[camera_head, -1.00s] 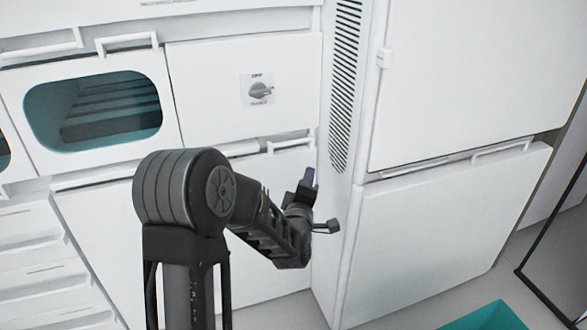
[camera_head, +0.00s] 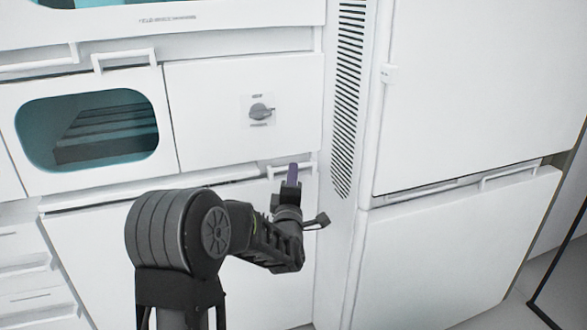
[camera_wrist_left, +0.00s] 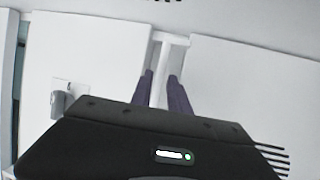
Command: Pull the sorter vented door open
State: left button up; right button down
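A white lower door (camera_head: 110,245) sits below the knob panel, with a white bar handle (camera_head: 288,169) at its top right. I cannot see vents on this door, and my arm covers much of it. A slotted vent strip (camera_head: 350,95) runs up the panel beside it. My left gripper (camera_head: 292,180) is at the handle in the head view. In the left wrist view its two purple fingers (camera_wrist_left: 163,90) are apart, with the white handle bar (camera_wrist_left: 172,50) between them. Whether they touch it is unclear. My right gripper is not in view.
The knob panel (camera_head: 210,120) with a dark rotary knob (camera_head: 261,112) is above the handle. A windowed teal compartment (camera_head: 90,130) is to its left. Tall white doors (camera_head: 480,90) stand at the right. Bare floor (camera_head: 490,315) shows at lower right.

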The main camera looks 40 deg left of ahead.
pick_arm(q)
jog(key=x, duration=0.4)
grip_shut()
dwell(1.4)
